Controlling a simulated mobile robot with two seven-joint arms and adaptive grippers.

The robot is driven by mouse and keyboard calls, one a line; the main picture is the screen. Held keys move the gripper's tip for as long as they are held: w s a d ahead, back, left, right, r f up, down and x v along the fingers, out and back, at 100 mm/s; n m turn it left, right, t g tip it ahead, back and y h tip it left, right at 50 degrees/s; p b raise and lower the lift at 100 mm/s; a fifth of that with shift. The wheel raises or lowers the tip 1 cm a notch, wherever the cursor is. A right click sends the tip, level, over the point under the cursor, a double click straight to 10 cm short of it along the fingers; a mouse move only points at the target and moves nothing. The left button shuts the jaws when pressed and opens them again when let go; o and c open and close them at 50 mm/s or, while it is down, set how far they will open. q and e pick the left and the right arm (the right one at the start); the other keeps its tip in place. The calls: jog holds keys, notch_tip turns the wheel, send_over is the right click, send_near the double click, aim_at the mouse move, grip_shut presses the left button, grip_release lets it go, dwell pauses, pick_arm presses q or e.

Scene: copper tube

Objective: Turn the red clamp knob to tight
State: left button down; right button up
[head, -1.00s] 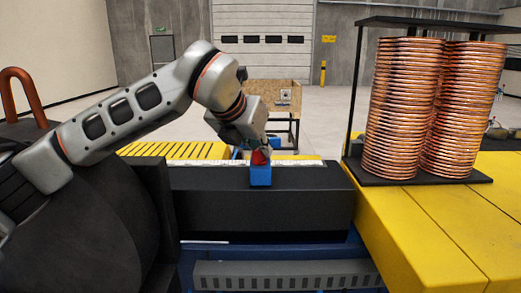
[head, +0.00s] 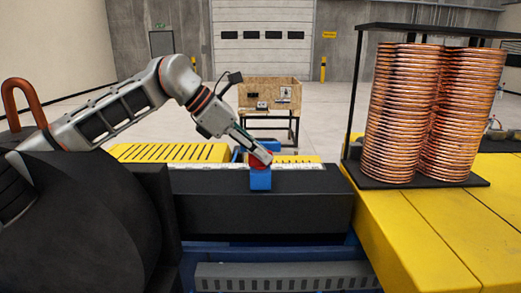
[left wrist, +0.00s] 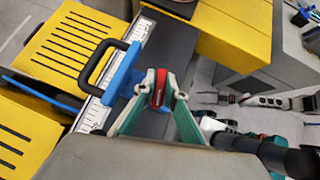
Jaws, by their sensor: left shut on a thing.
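The red clamp knob (head: 259,160) sits on top of a blue clamp block (head: 260,180) on the black beam. In the left wrist view the red knob (left wrist: 159,88) lies between the two fingertips of my left gripper (left wrist: 160,90), which press on it from both sides. In the head view my left gripper (head: 262,157) reaches down from the left onto the knob and hides part of it. The blue clamp (left wrist: 122,76) also shows in the left wrist view, beside the fingers. My right gripper is not in view.
A white ruler strip (head: 205,166) runs along the black beam (head: 210,205). A black handle (left wrist: 103,62) stands close to the clamp. Copper coils (head: 432,110) stand in a black rack at the right on a yellow surface.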

pick_arm(q)
jog(key=shift+m+g, duration=0.9)
jog(key=shift+m, duration=0.3)
jog(key=c, duration=2.1)
grip_release()
jog(key=v, duration=1.2)
jog(key=shift+w+a, duration=0.15)
